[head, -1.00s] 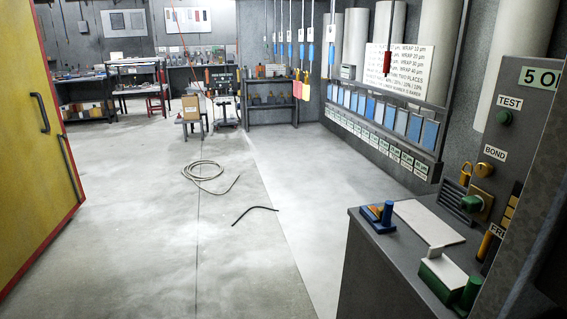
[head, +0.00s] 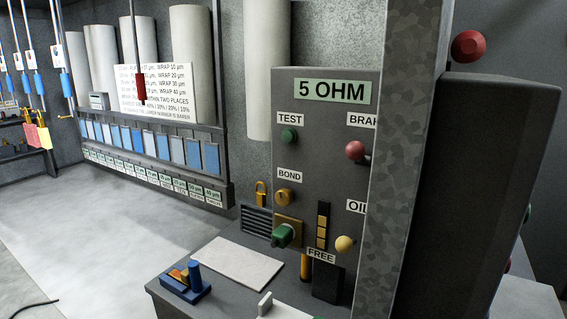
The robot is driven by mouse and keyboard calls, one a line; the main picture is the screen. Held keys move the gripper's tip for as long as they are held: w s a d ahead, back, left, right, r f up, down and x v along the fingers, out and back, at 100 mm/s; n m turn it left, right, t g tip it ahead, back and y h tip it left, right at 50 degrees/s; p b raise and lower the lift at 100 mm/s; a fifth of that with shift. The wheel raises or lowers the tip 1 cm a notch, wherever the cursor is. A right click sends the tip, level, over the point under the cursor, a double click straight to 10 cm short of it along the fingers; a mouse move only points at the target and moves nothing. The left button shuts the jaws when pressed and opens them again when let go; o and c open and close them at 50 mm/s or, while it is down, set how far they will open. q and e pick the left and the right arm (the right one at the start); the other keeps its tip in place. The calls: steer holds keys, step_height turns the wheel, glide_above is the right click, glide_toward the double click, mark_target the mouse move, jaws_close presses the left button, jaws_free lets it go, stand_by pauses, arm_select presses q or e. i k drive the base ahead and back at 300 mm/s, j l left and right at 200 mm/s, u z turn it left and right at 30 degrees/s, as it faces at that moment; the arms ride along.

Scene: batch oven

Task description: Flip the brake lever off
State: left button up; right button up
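A grey control panel (head: 325,145) marked "5 OHM" stands upright right of the middle in the head view. On its right side is a label (head: 362,119) reading "BRA", cut off by a grey metal post. Just below it a red ball knob (head: 355,150) sticks out on a short dark stem that runs toward the post. The rest of that lever is hidden or too small to tell. A larger red ball (head: 468,46) on a dark stem shows right of the post, above a dark housing. Neither of my grippers is in view.
The mottled grey post (head: 405,130) and dark housing (head: 477,190) block the right side. Below the panel, a bench (head: 215,305) holds a blue clamp-like block (head: 187,283) and a white sheet (head: 240,263). A yellow knob (head: 344,244) sits low on the panel. Open floor (head: 85,240) lies left.

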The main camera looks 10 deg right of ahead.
mark_target(356, 150)
steer(key=i+z, duration=0.2)
steer(key=z, duration=0.15)
steer(key=i+j+z, duration=0.15)
steer(key=z, duration=0.25)
steer(key=k+j, duration=0.1)
steer(key=j, duration=0.4)
steer(key=k+j, duration=0.1)
steer(key=j, duration=0.35)
steer(key=k+j, duration=0.1)
steer(key=j, duration=0.4)
steer(key=k+j, duration=0.1)
steer(key=j, duration=0.35)
steer(key=z, duration=0.05)
